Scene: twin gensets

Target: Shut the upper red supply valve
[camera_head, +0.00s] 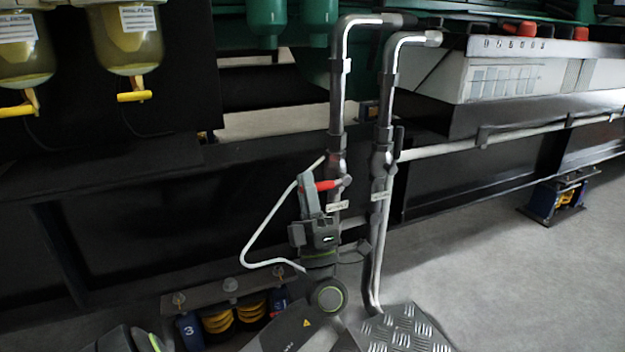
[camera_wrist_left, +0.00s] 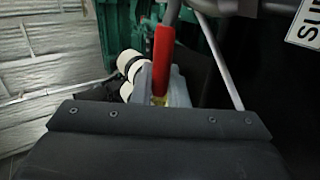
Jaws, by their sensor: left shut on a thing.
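The red valve lever (camera_head: 322,185) sits on the left of two vertical pipes (camera_head: 338,110). It sticks out to the left of the pipe, roughly level, across the pipe's line. My left gripper (camera_head: 308,190) is shut on the lever's outer part, and its fingers hide the lever's end. In the left wrist view, the red lever (camera_wrist_left: 163,55) runs down between the grey fingertips (camera_wrist_left: 165,85). A small white label (camera_head: 337,205) hangs on the pipe just below the lever. My right gripper is not in view.
A second pipe (camera_head: 383,110) with a dark valve handle (camera_head: 398,138) stands close to the right. A thin white hose (camera_head: 250,235) loops to the left of my gripper. Yellow-tapped filter bowls (camera_head: 132,50) hang at upper left. Grey floor (camera_head: 500,270) lies open at right.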

